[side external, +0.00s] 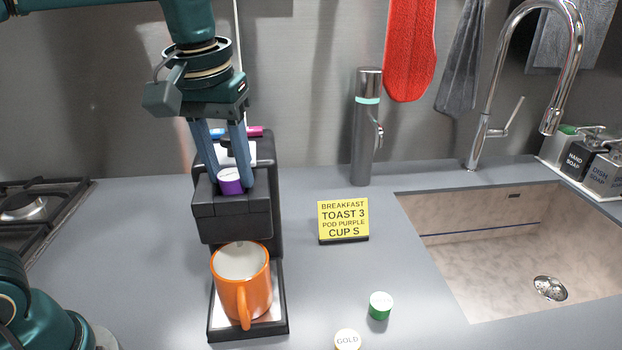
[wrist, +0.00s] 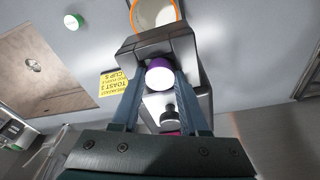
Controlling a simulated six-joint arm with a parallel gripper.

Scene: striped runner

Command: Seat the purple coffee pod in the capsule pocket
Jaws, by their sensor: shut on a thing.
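The purple coffee pod (side external: 230,181) has a white lid and stands upright between my fingertips at the top of the black coffee machine (side external: 232,222). My gripper (side external: 229,184) points down and is shut on the pod. In the wrist view the pod (wrist: 159,74) shows its white lid and a purple rim between the fingers. The capsule pocket is hidden beneath the pod and fingers. I cannot tell whether the pod is inside the pocket or just above it.
An orange mug (side external: 241,282) stands on the machine's drip tray. A yellow sign (side external: 343,219), a green pod (side external: 380,305) and a gold pod (side external: 347,340) are to the right. A grey flask (side external: 366,130) stands behind, and the sink (side external: 500,255) lies at right.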

